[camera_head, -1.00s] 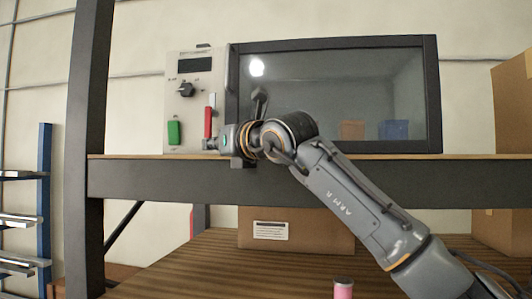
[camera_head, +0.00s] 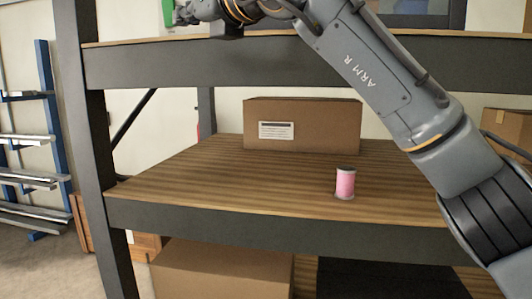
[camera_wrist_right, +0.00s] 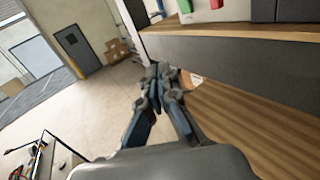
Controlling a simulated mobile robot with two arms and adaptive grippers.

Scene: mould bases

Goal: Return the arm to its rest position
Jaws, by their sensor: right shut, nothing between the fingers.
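My right arm (camera_head: 375,75) reaches in from the right in the head view. Its gripper (camera_head: 188,14) is at the top edge, just above the upper shelf and beside a green part of the control panel (camera_head: 201,20). In the right wrist view the gripper's fingers (camera_wrist_right: 161,78) are together with nothing between them. The panel's green and red parts show at the top of that view, apart from the fingertips. My left gripper is in neither view.
The upper shelf's dark edge (camera_head: 300,62) runs under my right forearm. A dark post (camera_head: 85,150) stands at left. Open floor (camera_wrist_right: 95,100) shows in the wrist view.

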